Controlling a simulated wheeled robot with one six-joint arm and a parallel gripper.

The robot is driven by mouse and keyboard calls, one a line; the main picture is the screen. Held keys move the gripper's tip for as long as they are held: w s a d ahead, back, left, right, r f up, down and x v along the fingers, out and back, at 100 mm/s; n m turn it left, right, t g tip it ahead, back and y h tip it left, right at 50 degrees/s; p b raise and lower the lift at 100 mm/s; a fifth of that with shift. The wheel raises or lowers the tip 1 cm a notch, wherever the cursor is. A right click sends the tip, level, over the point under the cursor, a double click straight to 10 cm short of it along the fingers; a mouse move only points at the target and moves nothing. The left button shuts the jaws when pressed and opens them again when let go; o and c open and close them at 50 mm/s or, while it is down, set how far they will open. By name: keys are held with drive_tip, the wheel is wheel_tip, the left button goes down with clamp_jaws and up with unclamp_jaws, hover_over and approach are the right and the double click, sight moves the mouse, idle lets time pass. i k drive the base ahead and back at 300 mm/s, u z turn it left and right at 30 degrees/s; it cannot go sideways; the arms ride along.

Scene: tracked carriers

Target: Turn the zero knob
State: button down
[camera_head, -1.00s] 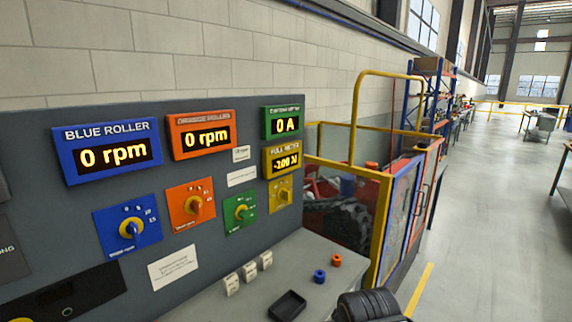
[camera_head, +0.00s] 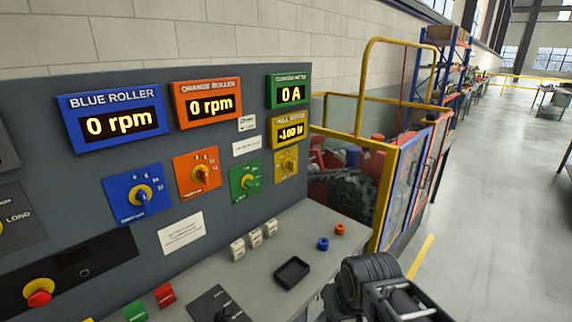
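The yellow knob plate (camera_head: 286,166) sits on the grey control panel, below the yellow meter (camera_head: 290,132); I take its small yellow knob for the zero knob, though its lettering is too small to read. The yellow meter shows a negative value, seemingly about -100, with small digits hard to read. My gripper (camera_head: 402,302) shows at the bottom right, beside my dark wrist, partly cut off by the frame edge. It is well apart from the knob, over the right front of the desk. Its fingertips cannot be made out.
Blue (camera_head: 139,196), orange (camera_head: 197,173) and green (camera_head: 246,182) knob plates are left of the yellow one. A black tray (camera_head: 292,272), white blocks (camera_head: 254,238) and blue and orange rings (camera_head: 323,244) lie on the desk. A yellow-framed guard (camera_head: 376,190) stands right.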

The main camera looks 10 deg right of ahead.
sight(291, 164)
drive_tip(key=z, duration=1.45)
drive_tip(key=i, duration=1.2)
drive_tip(key=u, duration=2.95)
